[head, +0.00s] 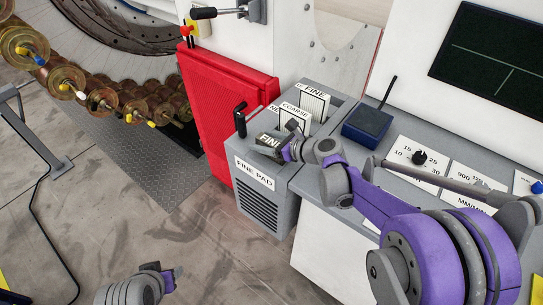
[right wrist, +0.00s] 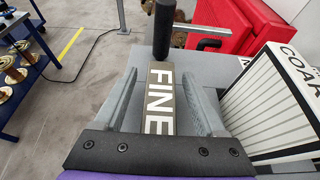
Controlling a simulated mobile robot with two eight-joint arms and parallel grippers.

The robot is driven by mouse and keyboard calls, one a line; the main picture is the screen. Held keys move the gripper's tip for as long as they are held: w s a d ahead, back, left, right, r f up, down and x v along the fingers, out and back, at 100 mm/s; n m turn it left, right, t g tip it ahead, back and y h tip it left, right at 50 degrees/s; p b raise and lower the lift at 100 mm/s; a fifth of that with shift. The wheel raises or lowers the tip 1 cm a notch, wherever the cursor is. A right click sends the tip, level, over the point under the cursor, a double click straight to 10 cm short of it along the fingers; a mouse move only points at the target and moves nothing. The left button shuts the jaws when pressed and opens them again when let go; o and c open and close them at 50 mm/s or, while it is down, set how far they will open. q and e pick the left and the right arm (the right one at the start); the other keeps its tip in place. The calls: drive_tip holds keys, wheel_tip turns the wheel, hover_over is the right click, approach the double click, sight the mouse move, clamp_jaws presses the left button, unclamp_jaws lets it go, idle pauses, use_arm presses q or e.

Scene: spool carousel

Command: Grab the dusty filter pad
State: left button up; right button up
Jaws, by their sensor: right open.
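A dark, grimy pad edge marked FINE (head: 268,141) shows at the top of the grey housing labelled FINE PAD (head: 262,205). In the right wrist view the FINE strip (right wrist: 160,95) lies between my two fingers, with a gap on each side. My right gripper (head: 289,150) is open at the housing top, and its fingers hide part of the pad in the head view. My left gripper (head: 168,276) is low at the bottom of the head view, away from the housing; its jaw opening is unclear.
A black handle (head: 239,118) stands at the housing's left edge. Pleated white filters marked FINE (head: 312,100) and COARSE (head: 293,116) stand in a grey holder behind. A red panel (head: 222,112) is left. A dark blue box (head: 367,126) with an antenna is right.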

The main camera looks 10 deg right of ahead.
drive_tip(key=shift+w+a+f, duration=0.1)
drive_tip(key=shift+w, duration=0.05)
clamp_jaws()
idle(1.4)
